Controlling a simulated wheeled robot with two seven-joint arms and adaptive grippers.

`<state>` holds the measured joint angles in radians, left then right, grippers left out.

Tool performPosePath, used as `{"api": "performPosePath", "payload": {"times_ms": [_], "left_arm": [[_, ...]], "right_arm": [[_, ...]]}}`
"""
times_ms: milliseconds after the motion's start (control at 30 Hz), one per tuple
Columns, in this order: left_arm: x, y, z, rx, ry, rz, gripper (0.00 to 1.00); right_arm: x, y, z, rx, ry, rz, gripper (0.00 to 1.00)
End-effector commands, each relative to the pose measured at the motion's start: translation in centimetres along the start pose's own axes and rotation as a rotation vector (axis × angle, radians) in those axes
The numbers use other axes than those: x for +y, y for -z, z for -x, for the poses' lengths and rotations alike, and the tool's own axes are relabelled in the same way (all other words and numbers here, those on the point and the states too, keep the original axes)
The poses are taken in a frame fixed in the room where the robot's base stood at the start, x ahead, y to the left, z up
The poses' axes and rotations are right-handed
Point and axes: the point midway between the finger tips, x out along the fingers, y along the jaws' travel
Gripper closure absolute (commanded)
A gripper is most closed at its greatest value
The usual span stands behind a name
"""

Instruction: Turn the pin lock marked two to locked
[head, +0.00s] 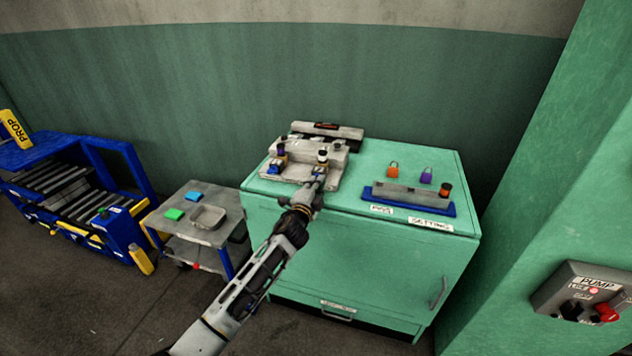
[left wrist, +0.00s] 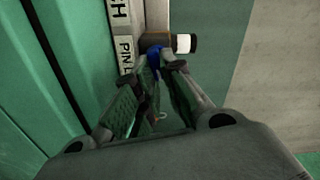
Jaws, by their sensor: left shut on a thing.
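A grey fixture (head: 302,172) sits on the back left of the green cabinet top. It carries two pin locks, a left one (head: 276,164) with a blue lever and a right one (head: 322,157) with a black-and-white knob. Their numbers cannot be read. My left gripper (head: 318,181) reaches the fixture's front at the right pin lock. In the left wrist view its fingers (left wrist: 158,68) are closed on a blue lever (left wrist: 154,53), just beside the black-and-white knob (left wrist: 181,44). The fingers hide part of the lever. My right gripper is not in view.
A blue-based tray (head: 440,207) with a grey bar stands right on the cabinet, with orange (head: 393,169) and purple (head: 426,175) padlocks behind. A small cart (head: 197,231) and blue roller stand (head: 75,195) are left. A pump panel (head: 585,292) is far right.

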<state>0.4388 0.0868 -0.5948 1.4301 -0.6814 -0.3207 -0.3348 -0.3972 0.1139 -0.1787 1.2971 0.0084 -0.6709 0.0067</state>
Motion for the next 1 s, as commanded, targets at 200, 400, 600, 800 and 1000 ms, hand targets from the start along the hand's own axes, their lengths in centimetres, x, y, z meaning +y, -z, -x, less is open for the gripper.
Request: {"api": "performPosePath", "payload": {"times_ms": [200, 400, 600, 800, 1000], "left_arm": [[0.3, 0.0, 0.0, 0.0, -0.002, -0.161, 1.0], [0.4, 0.0, 0.0, 0.001, -0.002, -0.246, 1.0], [0.5, 0.0, 0.0, 0.001, -0.002, -0.28, 1.0], [0.5, 0.0, 0.0, 0.001, -0.002, -0.284, 1.0], [0.5, 0.0, 0.0, 0.001, -0.002, -0.283, 0.83]], "right_arm": [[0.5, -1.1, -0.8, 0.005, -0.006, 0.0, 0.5], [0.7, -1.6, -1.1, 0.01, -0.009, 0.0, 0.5], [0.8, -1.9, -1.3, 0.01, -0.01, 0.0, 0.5], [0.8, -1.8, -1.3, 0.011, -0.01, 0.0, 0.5], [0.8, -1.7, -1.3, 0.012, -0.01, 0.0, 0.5]]}}
